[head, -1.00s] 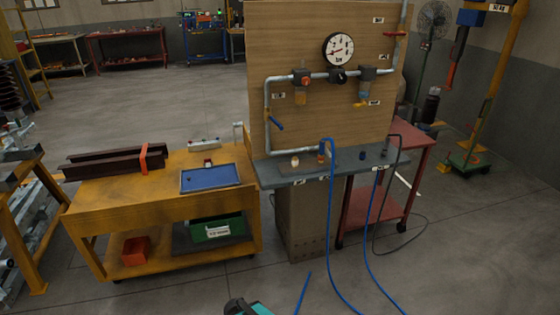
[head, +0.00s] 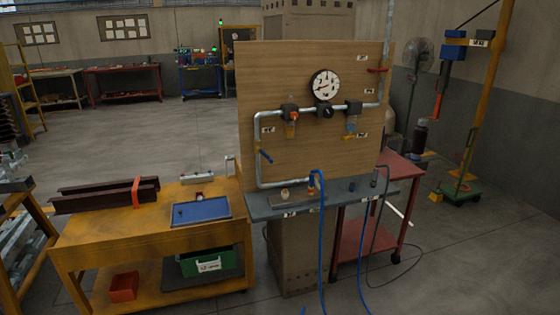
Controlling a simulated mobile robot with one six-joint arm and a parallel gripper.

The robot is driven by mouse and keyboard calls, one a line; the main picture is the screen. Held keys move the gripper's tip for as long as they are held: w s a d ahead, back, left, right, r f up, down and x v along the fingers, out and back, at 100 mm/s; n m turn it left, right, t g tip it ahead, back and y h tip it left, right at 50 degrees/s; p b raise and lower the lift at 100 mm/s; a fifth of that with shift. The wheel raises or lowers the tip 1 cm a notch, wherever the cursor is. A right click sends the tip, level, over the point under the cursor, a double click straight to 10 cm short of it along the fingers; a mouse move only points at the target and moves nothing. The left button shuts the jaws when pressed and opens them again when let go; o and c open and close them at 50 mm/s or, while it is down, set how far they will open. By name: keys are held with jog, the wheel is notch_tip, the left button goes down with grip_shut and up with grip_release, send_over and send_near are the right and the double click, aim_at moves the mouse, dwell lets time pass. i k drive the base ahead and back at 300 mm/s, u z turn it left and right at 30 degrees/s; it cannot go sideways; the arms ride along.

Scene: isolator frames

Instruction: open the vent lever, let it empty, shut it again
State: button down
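A wooden panel (head: 300,180) stands upright behind a grey shelf and carries grey piping. A blue lever (head: 266,156) slants down to the right on the left vertical pipe. A small yellow lever (head: 350,136) sits under the right-hand unit, and a red handle (head: 377,70) lies about level on the upper right pipe. The labels are too small to read, so I cannot tell which one is the vent lever. A round white gauge (head: 325,84) with a red mark is at the top middle; its reading is unclear. My gripper is not in view.
A yellow workbench (head: 95,228) with dark beams and a blue tray (head: 201,210) stands left of the panel. A red cart (head: 350,235) is at the right. Blue hoses (head: 322,255) and a grey cable trail onto the floor in front. Open floor lies behind the bench.

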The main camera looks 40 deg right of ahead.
aim_at(258, 148)
jog(key=z, duration=0.15)
jog(key=k, duration=0.65)
jog(key=z, duration=0.55)
jog(key=k, duration=0.65)
jog(key=u, duration=0.15)
jog(key=i, duration=0.7)
jog(key=u, duration=0.65)
jog(key=i, duration=1.25)
jog(key=z, duration=0.05)
